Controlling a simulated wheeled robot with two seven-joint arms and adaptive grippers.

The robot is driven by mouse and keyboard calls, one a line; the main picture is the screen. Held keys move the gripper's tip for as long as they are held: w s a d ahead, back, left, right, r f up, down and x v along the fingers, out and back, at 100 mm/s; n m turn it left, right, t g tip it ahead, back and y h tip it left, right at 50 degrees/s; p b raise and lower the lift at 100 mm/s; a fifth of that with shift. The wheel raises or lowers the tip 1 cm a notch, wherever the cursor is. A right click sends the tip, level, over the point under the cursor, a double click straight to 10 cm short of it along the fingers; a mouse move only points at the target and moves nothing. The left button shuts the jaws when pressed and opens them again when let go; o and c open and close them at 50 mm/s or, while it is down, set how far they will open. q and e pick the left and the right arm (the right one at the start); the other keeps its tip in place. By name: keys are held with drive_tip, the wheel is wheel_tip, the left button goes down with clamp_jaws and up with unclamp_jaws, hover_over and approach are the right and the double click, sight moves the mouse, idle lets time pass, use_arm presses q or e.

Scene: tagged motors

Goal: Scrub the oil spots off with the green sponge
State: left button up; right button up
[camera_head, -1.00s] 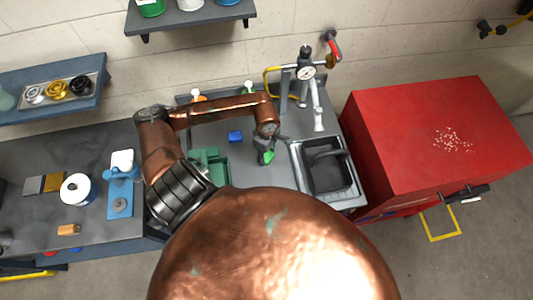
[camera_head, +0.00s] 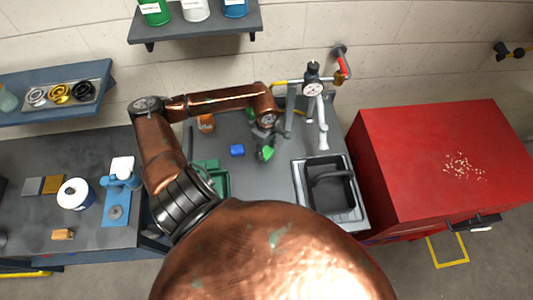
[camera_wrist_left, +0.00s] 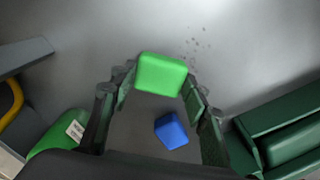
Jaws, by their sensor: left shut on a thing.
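The green sponge (camera_head: 267,154) is held between the fingertips of my left gripper (camera_head: 264,143) over the grey counter (camera_head: 260,185). In the left wrist view the sponge (camera_wrist_left: 160,74) sits between both fingers of the gripper (camera_wrist_left: 158,88), which is shut on it. A patch of small dark spots (camera_wrist_left: 197,42) marks the grey surface just beyond the sponge in that view. I cannot tell whether the sponge touches the counter. My right gripper is not in view.
A blue sponge (camera_head: 237,150) lies left of my gripper. A green box (camera_head: 212,172), an orange bottle (camera_head: 206,122) and a green bottle (camera_head: 250,113) stand nearby. The sink (camera_head: 330,190) is right. A red cabinet (camera_head: 420,150) with pale specks (camera_head: 463,166) stands beyond it.

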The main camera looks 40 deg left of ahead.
use_arm(q)
wheel_tip(320, 180, up, 3)
drive_tip(key=shift+d+f+p, duration=0.1)
drive_tip(key=shift+f+p, duration=0.1)
drive_tip(key=shift+p, duration=0.3)
drive_tip(key=shift+s+r+p, duration=0.1)
drive_tip(key=shift+r+p, duration=0.45)
drive_tip(key=shift+r, duration=0.9)
